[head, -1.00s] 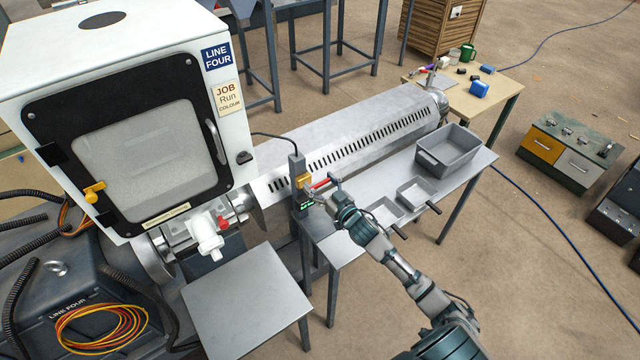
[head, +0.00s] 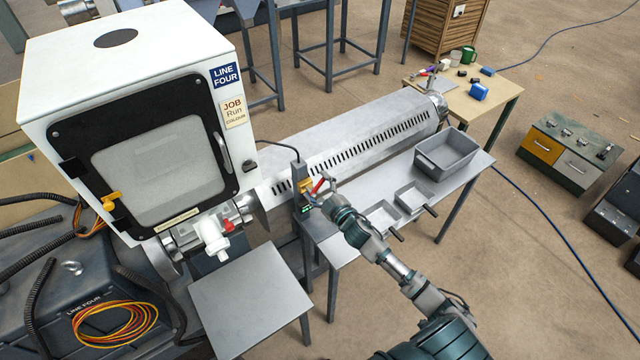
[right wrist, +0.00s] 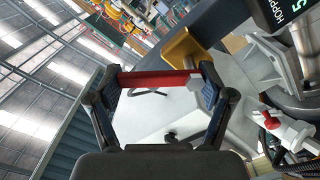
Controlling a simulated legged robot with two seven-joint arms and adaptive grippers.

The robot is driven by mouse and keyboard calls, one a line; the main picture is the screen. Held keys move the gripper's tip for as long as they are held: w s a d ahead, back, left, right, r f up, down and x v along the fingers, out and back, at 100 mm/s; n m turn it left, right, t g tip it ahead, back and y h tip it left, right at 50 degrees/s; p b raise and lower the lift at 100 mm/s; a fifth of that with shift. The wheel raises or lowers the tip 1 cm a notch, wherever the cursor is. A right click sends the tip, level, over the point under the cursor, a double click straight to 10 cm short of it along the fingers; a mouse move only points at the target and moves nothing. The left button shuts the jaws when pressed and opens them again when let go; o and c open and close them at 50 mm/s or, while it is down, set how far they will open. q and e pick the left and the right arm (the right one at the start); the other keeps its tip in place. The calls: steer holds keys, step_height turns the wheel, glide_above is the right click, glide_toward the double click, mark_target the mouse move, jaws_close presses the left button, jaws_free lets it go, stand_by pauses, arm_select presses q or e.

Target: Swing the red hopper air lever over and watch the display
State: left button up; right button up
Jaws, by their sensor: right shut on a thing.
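The red lever (head: 318,186) sits on a brass valve (head: 305,186) at the top of a dark post beside the long metal barrel. My right gripper (head: 324,194) is at the lever. In the right wrist view the red lever (right wrist: 160,79) lies across between the two fingers of my right gripper (right wrist: 159,82), which is shut on it, with the brass valve (right wrist: 182,48) just behind. The small display (head: 306,209) on the post shows green characters, too small to read. My left gripper is out of view.
The white hopper cabinet (head: 130,60) stands at the left, with a white-and-red fitting (head: 214,238) below it. A grey bin (head: 446,153) and two shallow trays (head: 412,197) lie on the metal table right of the post. A bare metal table (head: 250,300) stands in front.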

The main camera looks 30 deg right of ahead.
steer(key=n, duration=0.2)
steer(key=a+r+n+p, duration=0.1)
steer(key=n, duration=0.1)
steer(key=shift+a+r+n+p, duration=0.1)
steer(key=shift+r+n+p, duration=0.05)
steer(key=shift+n+p, duration=0.15)
steer(key=n, duration=0.1)
steer(key=a+n, duration=0.1)
steer(key=n, duration=0.1)
steer(key=shift+p, duration=0.35)
steer(key=shift+a+f+n, duration=0.15)
steer(key=shift+f+n, duration=0.05)
steer(key=shift+n, duration=0.4)
steer(key=shift+f, duration=0.1)
steer(key=o, duration=1.5)
steer(key=shift+o, duration=0.4)
steer(key=shift+w+a+f, duration=0.1)
steer(key=shift+a+f, duration=0.05)
steer(key=shift+a, duration=0.05)
